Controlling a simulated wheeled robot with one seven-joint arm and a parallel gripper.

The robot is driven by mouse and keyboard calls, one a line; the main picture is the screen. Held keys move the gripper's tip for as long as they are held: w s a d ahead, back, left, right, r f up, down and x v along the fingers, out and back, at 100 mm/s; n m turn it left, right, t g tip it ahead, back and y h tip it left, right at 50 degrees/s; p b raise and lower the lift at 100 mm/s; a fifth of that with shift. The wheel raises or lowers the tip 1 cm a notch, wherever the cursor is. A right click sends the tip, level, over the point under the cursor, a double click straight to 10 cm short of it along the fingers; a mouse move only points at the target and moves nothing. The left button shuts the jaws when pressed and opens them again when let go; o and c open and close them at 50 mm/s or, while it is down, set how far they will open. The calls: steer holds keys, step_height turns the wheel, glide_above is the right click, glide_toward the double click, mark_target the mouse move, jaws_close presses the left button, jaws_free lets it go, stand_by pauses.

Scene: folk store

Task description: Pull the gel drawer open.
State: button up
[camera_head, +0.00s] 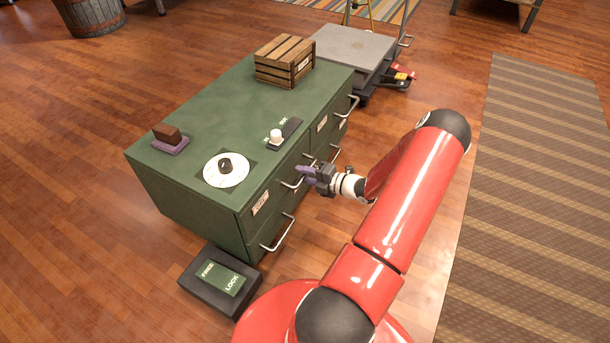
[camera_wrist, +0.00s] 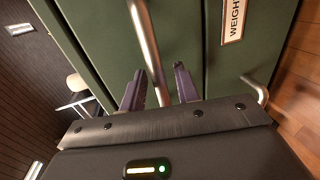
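The green cabinet (camera_head: 215,115) has several drawers with metal bar handles on its right-hand face. My gripper (camera_head: 304,172) is at that face, by the handle (camera_head: 292,184) of the upper near drawer. In the wrist view, my gripper's (camera_wrist: 160,88) two purple fingers are apart, with a metal handle bar (camera_wrist: 146,45) running between them. I see a gap on each side of the bar. A label reading "WEIGH", cut off (camera_wrist: 235,20), is on the neighbouring panel to the right. No label reading gel is legible. The drawer fronts look flush.
On the cabinet top are a white dial (camera_head: 218,176), a slider switch (camera_head: 277,138), a brown block (camera_head: 167,134) on a purple pad and a wooden crate (camera_head: 284,62). A black FREE/LOCK box (camera_head: 198,290) sits on the floor. A grey-topped cart (camera_head: 350,45) stands behind.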

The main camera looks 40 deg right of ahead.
steer(key=shift+w, duration=0.1)
jaws_close()
stand_by(0.3)
steer(key=f+v, duration=0.2)
steer(key=v, duration=1.1)
steer(key=s+f+p+v, duration=0.1)
steer(key=f+v, duration=0.2)
steer(key=v, duration=1)
steer(key=shift+d+f, duration=0.25)
steer(key=shift+f, duration=0.1)
jaws_free()
